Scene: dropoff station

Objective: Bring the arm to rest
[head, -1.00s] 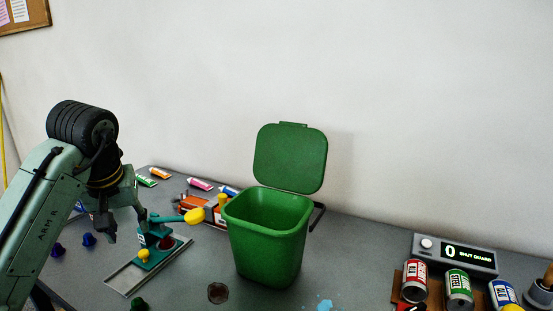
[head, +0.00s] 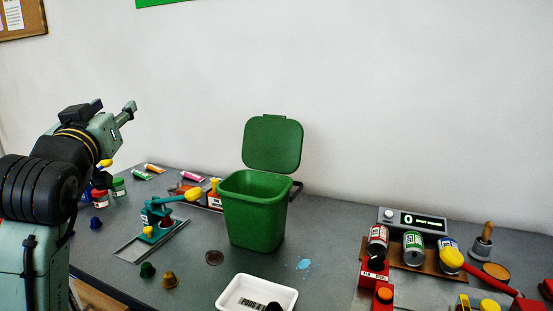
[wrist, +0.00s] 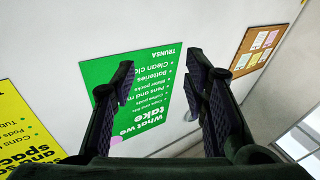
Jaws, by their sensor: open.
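My arm rises at the left of the head view, folded up above the table. My gripper (head: 126,113) points up and to the right there, clear of everything on the table. In the wrist view my gripper (wrist: 163,85) has its two dark fingers spread wide apart, with nothing between them. Behind the fingers is the wall with a green poster (wrist: 139,95).
A green bin (head: 255,215) with its lid up stands mid-table. A teal press with a yellow knob (head: 192,195) is left of it. A white tray (head: 229,300) is in front. Cans (head: 413,248) and a counter box (head: 408,221) are at right.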

